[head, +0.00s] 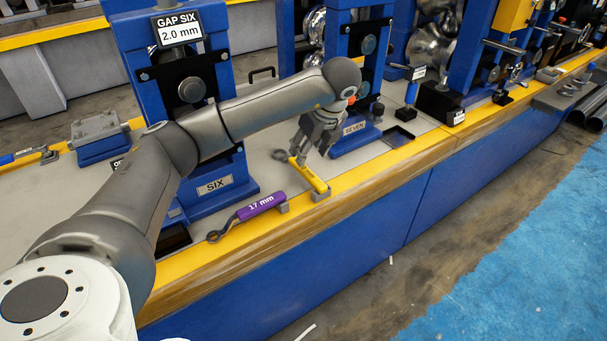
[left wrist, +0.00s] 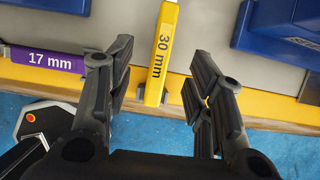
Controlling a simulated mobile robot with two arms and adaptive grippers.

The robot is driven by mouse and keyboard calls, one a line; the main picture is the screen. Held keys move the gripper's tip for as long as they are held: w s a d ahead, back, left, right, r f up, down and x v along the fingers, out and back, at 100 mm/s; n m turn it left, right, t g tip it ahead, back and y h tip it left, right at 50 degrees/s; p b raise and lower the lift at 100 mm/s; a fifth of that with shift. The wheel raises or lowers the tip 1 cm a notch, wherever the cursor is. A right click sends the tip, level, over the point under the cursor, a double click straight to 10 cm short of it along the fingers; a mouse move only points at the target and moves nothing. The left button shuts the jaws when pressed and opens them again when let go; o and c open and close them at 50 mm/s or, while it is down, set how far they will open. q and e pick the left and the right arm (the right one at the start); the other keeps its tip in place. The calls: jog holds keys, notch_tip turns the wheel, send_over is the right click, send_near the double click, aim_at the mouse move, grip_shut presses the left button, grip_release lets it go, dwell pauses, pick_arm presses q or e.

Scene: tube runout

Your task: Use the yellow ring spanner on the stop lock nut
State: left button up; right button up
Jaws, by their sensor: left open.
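The yellow ring spanner (head: 310,176), marked 30 mm in the left wrist view (left wrist: 161,55), lies on the bench near its yellow front edge. A dark ring end (head: 280,155) shows at its far left in the head view. My left gripper (head: 303,157) is just above its handle. In the left wrist view the two open fingers (left wrist: 154,68) stand on either side of the handle, with gaps; nothing is held. I cannot make out the stop lock nut. My right gripper is not in view.
A purple 17 mm spanner (head: 257,207) lies left of the yellow one, its handle on a small grey block (head: 284,208). Blue stand SIX (head: 214,188) and blue stand SEVEN (head: 355,129) rise behind.

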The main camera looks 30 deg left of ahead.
aim_at(303, 168)
pick_arm(q)
jog(key=x, duration=1)
jog(key=shift+w+d, duration=0.1)
jog(key=shift+w, duration=0.15)
grip_shut()
